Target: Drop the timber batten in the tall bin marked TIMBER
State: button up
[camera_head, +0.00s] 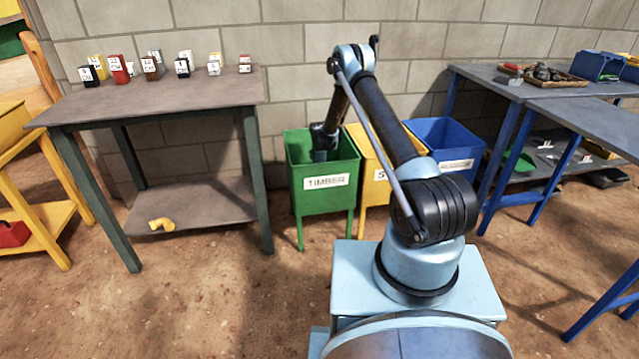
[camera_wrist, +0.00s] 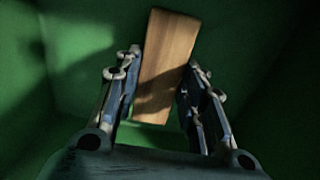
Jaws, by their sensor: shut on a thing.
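The timber batten (camera_wrist: 166,68) is a flat brown wooden piece in the wrist view, slightly tilted, between the two fingers of my gripper (camera_wrist: 161,85). My gripper is shut on it. Green walls surround it in that view. In the head view the green bin (camera_head: 322,207) stands on legs with a white label that reads TIMBER. My arm reaches down into its open top, and my gripper and the batten are hidden inside there.
A yellow bin (camera_head: 372,190) and a blue bin (camera_head: 447,150) stand to the right of the green one, partly behind my arm. A grey table (camera_head: 170,95) with several small marked blocks is at the left. Blue-legged benches (camera_head: 590,115) are at the right.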

jog(key=shift+f, duration=1.8)
jog(key=o, duration=1.1)
jog(key=shift+f, duration=0.1)
